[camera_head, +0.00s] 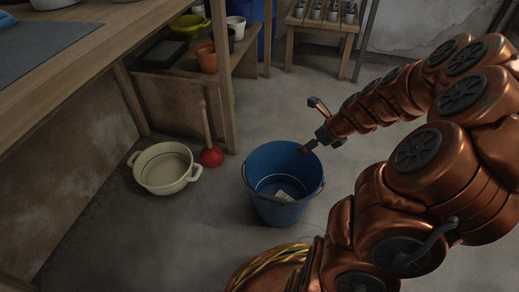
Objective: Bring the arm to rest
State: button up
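My arm comes in from the right side of the head view and reaches left over the floor. My gripper (311,125) is at its end, above and just behind the right rim of a blue bucket (275,205). Its two fingers look spread apart, one pointing up and one down toward the bucket, with nothing seen between them. The lower finger overlaps the bucket's rim in the picture; I cannot tell whether they touch. A small pale item (284,196) lies inside the bucket.
A cream two-handled pot (163,168) and a red plunger (210,156) stand left of the bucket. A wooden workbench (60,60) and shelf with bowls and pots (206,57) fill the left. A wooden rack (322,28) stands behind. Floor between rack and bucket is clear.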

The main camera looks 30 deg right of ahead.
jog(key=shift+r, duration=0.1)
jog(key=s+a+r+n+g+y+p, duration=0.15)
jog(key=s+a+r+n+p, duration=0.25)
jog(key=a+r+n+p, duration=0.65)
jog(key=s+a+r+n+g+h+p, duration=0.1)
jog(key=s+a+r+n+g+p, duration=0.3)
jog(key=a+r+p, duration=0.9)
jog(key=s+r+n+h+p, duration=0.1)
jog(key=s+r+n+p, duration=0.4)
jog(key=r, duration=0.5)
jog(key=s+r+n+g+p, duration=0.1)
jog(key=s+r+n+p, duration=0.5)
jog(key=r+p, duration=0.3)
jog(key=s+r+n+g+h+p, duration=0.1)
jog(key=s+r+n+p, duration=0.4)
jog(key=r, duration=0.7)
jog(key=n+p, duration=0.1)
jog(key=p, duration=0.1)
jog(key=shift+s+d+h+p, duration=0.2)
jog(key=shift+s+h+p, duration=0.05)
jog(key=shift+h+p, duration=0.1)
